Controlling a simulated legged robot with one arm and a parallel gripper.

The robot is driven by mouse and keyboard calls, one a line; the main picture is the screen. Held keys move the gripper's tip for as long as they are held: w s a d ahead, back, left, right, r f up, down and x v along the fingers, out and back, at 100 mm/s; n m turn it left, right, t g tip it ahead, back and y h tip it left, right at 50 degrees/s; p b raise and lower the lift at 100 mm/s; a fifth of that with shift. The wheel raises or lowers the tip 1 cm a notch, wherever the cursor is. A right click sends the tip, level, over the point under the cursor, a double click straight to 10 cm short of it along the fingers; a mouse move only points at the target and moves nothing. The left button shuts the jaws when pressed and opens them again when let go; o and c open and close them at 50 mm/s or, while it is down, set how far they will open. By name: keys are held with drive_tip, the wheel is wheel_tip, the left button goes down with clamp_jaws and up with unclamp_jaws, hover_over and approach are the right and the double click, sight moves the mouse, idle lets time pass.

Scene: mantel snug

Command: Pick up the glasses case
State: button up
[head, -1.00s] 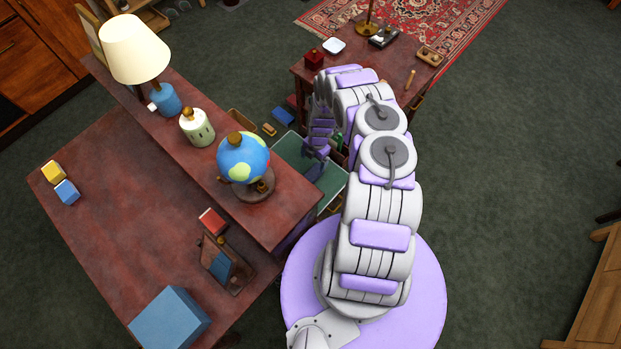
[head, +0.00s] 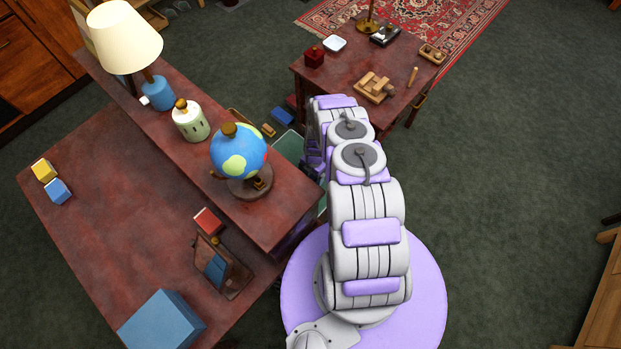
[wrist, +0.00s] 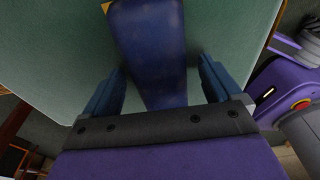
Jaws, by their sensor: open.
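A dark blue, long case, which looks like the glasses case (wrist: 150,40), lies on a pale green surface (wrist: 60,50) in the wrist view. It has a small yellowish mark at its far left corner. My gripper (wrist: 160,70) is open, with one finger on each side of the case's near part. Gaps show between the fingers and the case, and nothing is held. The near end of the case is hidden by the gripper body. In the head view my arm hides the gripper and the case; only part of the green surface (head: 290,146) shows.
A dark red desk (head: 110,205) with a raised shelf stands at left, carrying a lamp (head: 124,40), a green jar (head: 190,122) and a globe (head: 239,152). A red side table (head: 335,75) with small items stands beyond my arm. Open carpet lies at right.

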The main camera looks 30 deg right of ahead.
drive_tip(key=shift+f, duration=0.1)
drive_tip(key=c, duration=1.1)
